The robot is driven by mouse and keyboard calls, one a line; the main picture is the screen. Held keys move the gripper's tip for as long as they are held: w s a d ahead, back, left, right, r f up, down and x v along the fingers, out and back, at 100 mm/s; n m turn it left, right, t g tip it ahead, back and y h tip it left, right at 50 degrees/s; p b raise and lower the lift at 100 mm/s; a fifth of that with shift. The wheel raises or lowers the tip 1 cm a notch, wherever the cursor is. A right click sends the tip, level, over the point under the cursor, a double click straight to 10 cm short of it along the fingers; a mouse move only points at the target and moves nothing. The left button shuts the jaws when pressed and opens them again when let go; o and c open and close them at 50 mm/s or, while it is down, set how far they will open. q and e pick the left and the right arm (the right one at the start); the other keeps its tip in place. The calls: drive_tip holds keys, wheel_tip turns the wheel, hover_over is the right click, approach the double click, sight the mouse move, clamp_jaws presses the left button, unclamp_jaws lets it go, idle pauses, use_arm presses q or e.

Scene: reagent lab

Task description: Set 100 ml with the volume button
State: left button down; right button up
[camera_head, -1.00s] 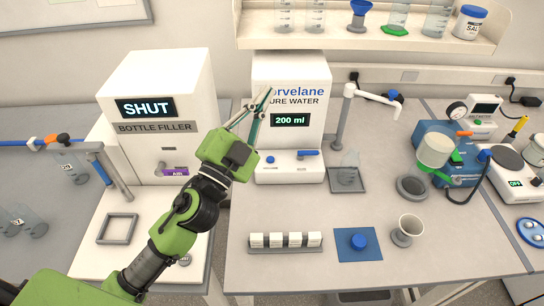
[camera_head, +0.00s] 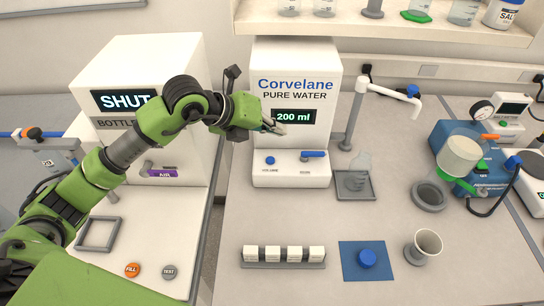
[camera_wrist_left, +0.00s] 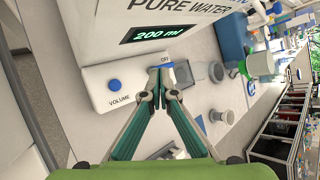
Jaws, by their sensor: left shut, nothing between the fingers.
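The white Corvelane pure water dispenser (camera_head: 292,85) stands behind the middle of the bench. Its display (camera_head: 294,117) reads 200 ml. The round blue volume button (camera_head: 270,160) is on the left of its front base; it also shows, labelled VOLUME, in the left wrist view (camera_wrist_left: 114,84). A blue lever (camera_head: 313,154) is to its right. My left gripper (camera_head: 280,128) is shut and empty, in front of the dispenser above the base. In the left wrist view its fingertips (camera_wrist_left: 159,72) appear right of the button and overlap the lever area. The right gripper is not in view.
The bottle filler (camera_head: 130,110), showing SHUT, stands at left. A flask (camera_head: 358,175) sits on a grey tray (camera_head: 370,190) right of the dispenser. A row of white blocks (camera_head: 284,255) and a blue mat (camera_head: 352,270) lie in front. The bench between is clear.

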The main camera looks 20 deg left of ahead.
sight(268, 160)
use_arm(q)
drive_tip(key=a, duration=0.1)
drive_tip(key=w+a+y, duration=0.1)
drive_tip(key=shift+a+f, duration=0.2)
drive_tip(key=shift+a, duration=0.2)
drive_tip(key=shift+f, duration=0.15)
wheel_tip(268, 160, down, 8)
drive_tip(key=b, duration=0.5)
drive_tip(key=shift+s, duration=0.1)
drive_tip(key=shift+d+f+b, duration=0.1)
drive_tip(key=shift+f+b, duration=0.2)
drive_tip(key=shift+b, duration=0.05)
idle(0.8)
drive_tip(key=shift+f+b, duration=0.35)
drive_tip(key=shift+b, duration=0.2)
